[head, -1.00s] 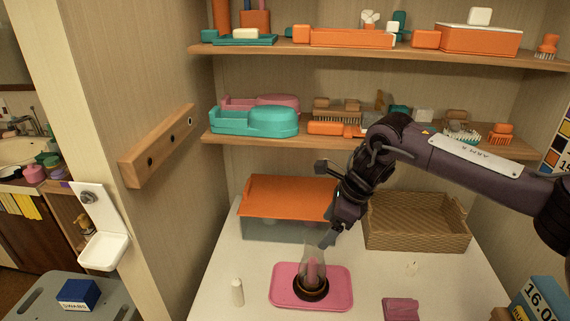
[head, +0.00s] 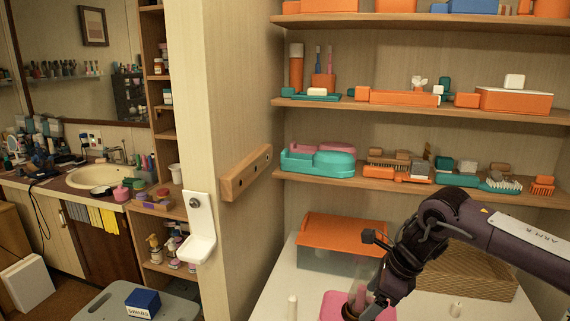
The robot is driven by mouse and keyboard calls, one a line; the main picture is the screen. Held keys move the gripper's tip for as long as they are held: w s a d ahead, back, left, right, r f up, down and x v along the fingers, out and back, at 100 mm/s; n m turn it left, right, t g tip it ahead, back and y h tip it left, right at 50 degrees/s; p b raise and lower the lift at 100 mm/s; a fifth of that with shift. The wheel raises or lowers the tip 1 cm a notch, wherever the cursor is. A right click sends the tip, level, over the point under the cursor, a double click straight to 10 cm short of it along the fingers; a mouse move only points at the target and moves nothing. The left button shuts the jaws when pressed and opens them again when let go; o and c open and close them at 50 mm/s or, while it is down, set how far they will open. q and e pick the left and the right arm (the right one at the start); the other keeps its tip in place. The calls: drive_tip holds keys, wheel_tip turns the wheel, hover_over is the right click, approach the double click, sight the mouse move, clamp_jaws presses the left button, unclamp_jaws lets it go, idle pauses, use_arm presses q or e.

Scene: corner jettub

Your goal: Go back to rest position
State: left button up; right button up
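My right arm comes in from the right, and its dark gripper (head: 377,298) points down over the white counter, close to the bottom edge of the head view. Just left of its fingers is a clear glass vessel (head: 355,294) on a dark round base, standing on a pink tray (head: 332,306). The gripper overlaps the vessel in the picture, and I cannot tell whether they touch. The finger gap is hidden, so its opening is unclear. My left gripper is out of view.
An orange-lidded box (head: 345,232) and a wicker basket (head: 480,272) stand behind the gripper. Shelves with teal and orange items are above. A wall soap holder (head: 198,245) and grey stool (head: 100,302) are further left.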

drive_tip(key=s+a+f+m+t+y, duration=0.1)
drive_tip(key=s+a+f+m+y, duration=0.2)
drive_tip(key=a, duration=0.8)
drive_tip(key=s+a+f+m, duration=0.25)
drive_tip(key=a+f, duration=0.25)
drive_tip(key=a, duration=0.5)
drive_tip(key=s+a+r+m+t+y, duration=0.2)
drive_tip(key=s+a+r+m+t, duration=0.4)
drive_tip(key=m, duration=0.5)
drive_tip(key=s+d+f+m+h, duration=0.1)
drive_tip(key=d+f+m+h, duration=0.3)
drive_tip(key=d+m, duration=0.95)
drive_tip(key=s+d+f+m+g+h, duration=0.3)
drive_tip(key=s+d+f+m, duration=0.1)
drive_tip(key=s+d+m, duration=0.4)
drive_tip(key=s+d+f+m+g+h, duration=0.25)
drive_tip(key=s+d+m, duration=0.35)
drive_tip(key=m, duration=0.3)
wheel_tip(320, 180, down, 32)
drive_tip(key=s+g, duration=0.1)
drive_tip(key=s, duration=0.2)
drive_tip(key=s+d+f, duration=0.1)
drive_tip(key=s+f, duration=0.7)
drive_tip(key=s, duration=0.1)
drive_tip(key=s+d+f+g, duration=0.1)
drive_tip(key=s+d+f, duration=0.1)
drive_tip(key=s+f, duration=0.6)
drive_tip(key=shift+s+d, duration=0.3)
drive_tip(key=shift+s, duration=0.35)
